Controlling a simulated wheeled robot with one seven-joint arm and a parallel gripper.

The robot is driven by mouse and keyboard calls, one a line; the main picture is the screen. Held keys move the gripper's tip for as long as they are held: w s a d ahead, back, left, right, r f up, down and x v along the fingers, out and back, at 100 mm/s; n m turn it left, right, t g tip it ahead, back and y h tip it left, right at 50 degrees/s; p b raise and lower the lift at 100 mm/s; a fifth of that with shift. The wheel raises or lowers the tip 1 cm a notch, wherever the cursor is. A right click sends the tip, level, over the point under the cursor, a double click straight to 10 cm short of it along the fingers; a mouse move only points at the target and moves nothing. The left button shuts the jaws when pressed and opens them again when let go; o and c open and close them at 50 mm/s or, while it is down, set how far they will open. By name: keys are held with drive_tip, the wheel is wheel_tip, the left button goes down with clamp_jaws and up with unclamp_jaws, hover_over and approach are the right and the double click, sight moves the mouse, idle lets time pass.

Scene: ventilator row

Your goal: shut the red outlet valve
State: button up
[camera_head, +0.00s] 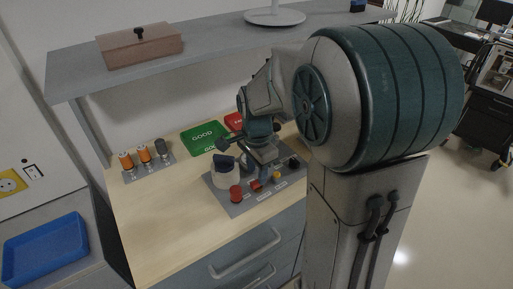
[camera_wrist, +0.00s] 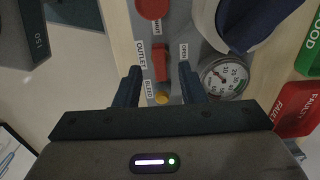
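The red outlet valve (camera_wrist: 160,62) is a small red lever on a grey panel (camera_wrist: 178,20), beside a label reading OUTLET. In the wrist view it lies roughly up and down the picture, its upper end by a label that seems to read SHUT. A label reading OPEN is to its right. My gripper (camera_wrist: 161,82) is open, one finger on each side of the lever's line, with gaps on both sides. I cannot tell how far the fingertips are above it. In the head view the red lever (camera_head: 256,185) shows just in front of my gripper (camera_head: 263,160).
A yellow bleed knob (camera_wrist: 161,98) sits between my fingers. A gauge (camera_wrist: 222,78) is close to the right finger. A red round knob (camera_wrist: 152,8) and a white cylinder with a blue handle (camera_head: 224,170) stand nearby. Green GOOD (camera_head: 205,138) and red (camera_head: 234,121) trays lie behind.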

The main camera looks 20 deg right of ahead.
wheel_tip(320, 180, up, 11)
drive_tip(key=shift+s+f, duration=0.1)
drive_tip(key=shift+f, duration=0.05)
idle(0.5)
drive_tip(key=s+f+n+t, duration=0.1)
drive_tip(key=s+f+n, duration=0.1)
drive_tip(key=s+n, duration=0.5)
drive_tip(key=s+f+n+t, duration=0.2)
drive_tip(key=s+n, duration=0.5)
drive_tip(key=shift+d+f, duration=0.25)
drive_tip(key=shift+f, duration=0.05)
